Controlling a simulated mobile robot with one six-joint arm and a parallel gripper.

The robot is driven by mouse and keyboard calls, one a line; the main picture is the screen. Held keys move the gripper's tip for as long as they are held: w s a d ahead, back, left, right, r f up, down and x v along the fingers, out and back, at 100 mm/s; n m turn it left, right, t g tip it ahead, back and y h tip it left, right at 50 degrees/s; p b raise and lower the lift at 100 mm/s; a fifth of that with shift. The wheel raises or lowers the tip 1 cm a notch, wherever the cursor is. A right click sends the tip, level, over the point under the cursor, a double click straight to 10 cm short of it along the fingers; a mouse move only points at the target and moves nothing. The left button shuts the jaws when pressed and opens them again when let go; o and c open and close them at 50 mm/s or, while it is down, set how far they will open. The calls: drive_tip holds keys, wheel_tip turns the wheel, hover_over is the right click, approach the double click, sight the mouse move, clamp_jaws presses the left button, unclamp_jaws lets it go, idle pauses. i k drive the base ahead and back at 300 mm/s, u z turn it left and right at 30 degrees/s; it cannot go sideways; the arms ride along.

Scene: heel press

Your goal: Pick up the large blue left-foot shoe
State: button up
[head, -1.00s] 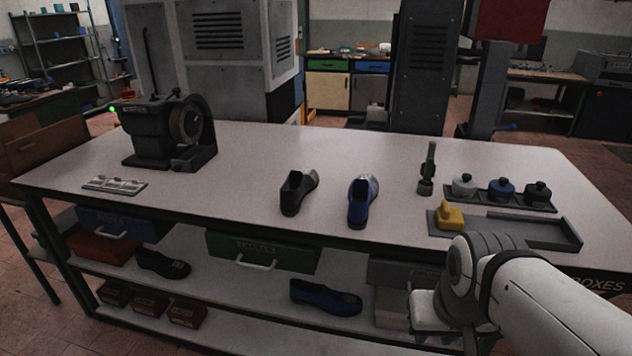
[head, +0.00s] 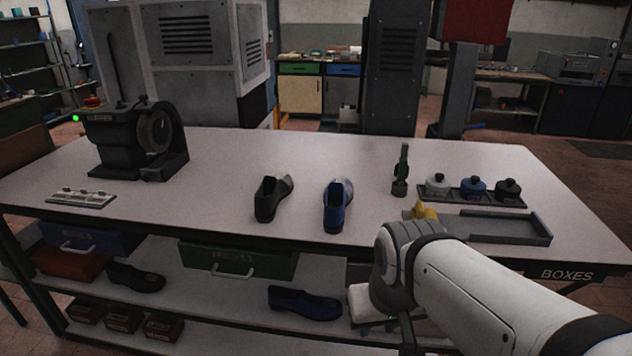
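One blue shoe (head: 337,208) stands on the white tabletop, right of a black shoe (head: 271,199). Another blue shoe (head: 305,303) lies on the shelf below, pointing right. I cannot tell from this view which blue shoe is the large left-foot one. My white arm reaches in from the lower right. Its wrist is in front of the table's front edge, to the right of the shelf's blue shoe. My gripper is mostly hidden behind the wrist and low in the picture, so its fingers cannot be made out. No shoe is visibly held.
The workbench (head: 230,150) carries a dark machine (head: 125,140) at left, a grey tray (head: 500,229), a green-handled tool (head: 401,172) and lidded pots (head: 473,186) at right. A black shoe (head: 135,277) and small boxes (head: 125,325) sit below. The middle tabletop behind the shoes is clear.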

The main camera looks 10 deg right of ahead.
sight(338, 192)
drive_tip(key=i, duration=0.95)
drive_tip(key=u, duration=0.05)
